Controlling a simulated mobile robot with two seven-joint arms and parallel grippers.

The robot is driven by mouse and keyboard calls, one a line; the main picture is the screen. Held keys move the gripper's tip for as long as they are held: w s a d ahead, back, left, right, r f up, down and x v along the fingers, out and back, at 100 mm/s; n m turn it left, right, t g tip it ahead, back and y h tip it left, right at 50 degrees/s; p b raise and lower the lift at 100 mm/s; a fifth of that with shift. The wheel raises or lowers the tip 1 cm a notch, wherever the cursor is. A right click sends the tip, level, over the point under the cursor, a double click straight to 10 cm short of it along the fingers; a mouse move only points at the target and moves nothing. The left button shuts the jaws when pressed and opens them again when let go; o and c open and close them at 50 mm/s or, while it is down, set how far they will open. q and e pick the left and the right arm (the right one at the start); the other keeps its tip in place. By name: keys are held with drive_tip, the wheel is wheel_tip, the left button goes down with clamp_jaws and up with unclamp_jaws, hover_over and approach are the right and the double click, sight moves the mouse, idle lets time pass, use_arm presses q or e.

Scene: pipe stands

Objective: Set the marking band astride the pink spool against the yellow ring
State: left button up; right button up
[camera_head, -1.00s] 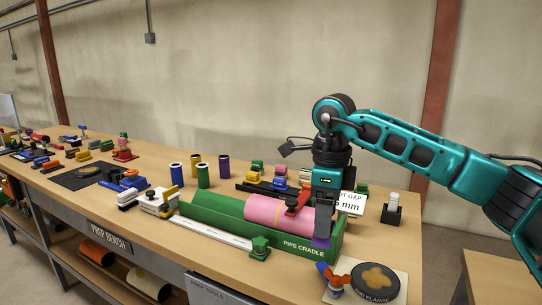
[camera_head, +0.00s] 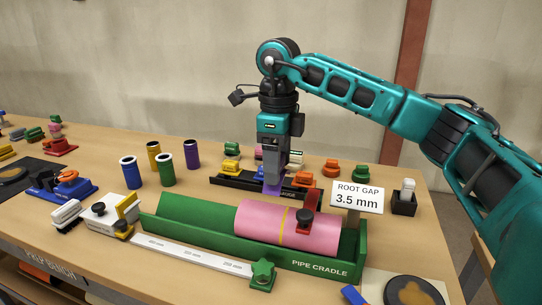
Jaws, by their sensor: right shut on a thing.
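The pink spool (camera_head: 257,222) lies in the right part of the green cradle (camera_head: 172,231), which is marked "PIPE CRADLE". A thin yellow ring (camera_head: 283,227) circles the spool near its middle. A red clamp (camera_head: 311,208) with a black knob sits over the spool to the right of the ring. My left gripper is out of view.
A "ROOT GAP 3.5 mm" sign (camera_head: 357,198) stands behind the cradle's right end. Blue (camera_head: 131,173), green (camera_head: 166,169) and purple (camera_head: 192,154) cylinders stand at the left. A ruler (camera_head: 190,252) lies in front.

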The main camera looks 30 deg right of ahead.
sight(277, 209)
drive_tip(key=shift+s+f+b, duration=0.2)
drive_tip(key=shift+f+b, duration=0.15)
drive_tip(key=shift+f, duration=0.05)
drive_tip(key=shift+f+b, duration=0.3)
drive_tip(key=shift+f, duration=0.05)
wheel_tip(277, 209, down, 3)
drive_tip(key=b, duration=0.2)
drive_tip(key=shift+f+b, duration=0.15)
drive_tip(key=shift+b, duration=0.25)
drive_tip(key=shift+w+f+b, duration=0.1)
drive_tip(key=shift+f+b, duration=0.6)
drive_tip(key=shift+f, duration=1.15)
drive_tip(key=o, duration=1.1)
